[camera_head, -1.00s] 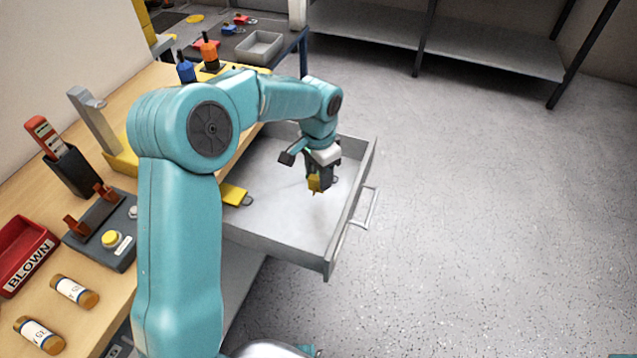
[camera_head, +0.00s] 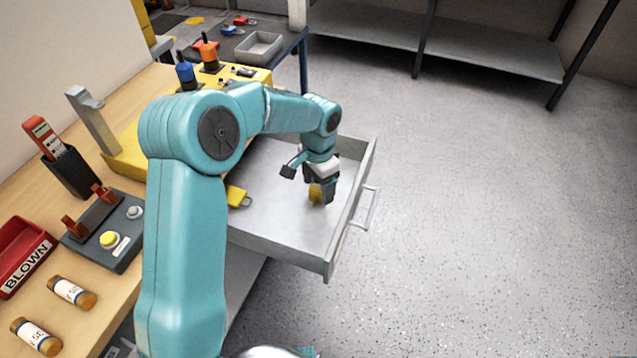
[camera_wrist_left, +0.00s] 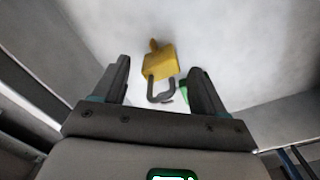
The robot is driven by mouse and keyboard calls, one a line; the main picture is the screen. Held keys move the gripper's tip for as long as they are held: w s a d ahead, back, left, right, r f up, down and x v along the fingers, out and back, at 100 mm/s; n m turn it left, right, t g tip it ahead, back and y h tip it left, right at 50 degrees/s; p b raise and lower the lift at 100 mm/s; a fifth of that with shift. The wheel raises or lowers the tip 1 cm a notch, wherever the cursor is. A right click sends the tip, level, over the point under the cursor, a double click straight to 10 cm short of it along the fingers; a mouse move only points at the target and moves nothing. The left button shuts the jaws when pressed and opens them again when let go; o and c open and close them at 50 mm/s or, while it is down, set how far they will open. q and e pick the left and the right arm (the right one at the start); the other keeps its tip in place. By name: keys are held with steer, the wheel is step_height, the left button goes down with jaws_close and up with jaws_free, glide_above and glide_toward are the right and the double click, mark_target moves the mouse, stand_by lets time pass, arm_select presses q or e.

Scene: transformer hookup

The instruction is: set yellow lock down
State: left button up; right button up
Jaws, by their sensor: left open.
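My right gripper is not in view.
A small green thing (camera_wrist_left: 187,88) is partly hidden behind a finger. The workbench (camera_head: 110,290) is at left.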

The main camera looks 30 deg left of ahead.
mark_target(318, 187)
arm_select(q)
step_height(318, 187, up, 12)
steer(key=p, duration=0.1)
steer(key=shift+p, duration=0.3)
steer(key=shift+r, duration=0.1)
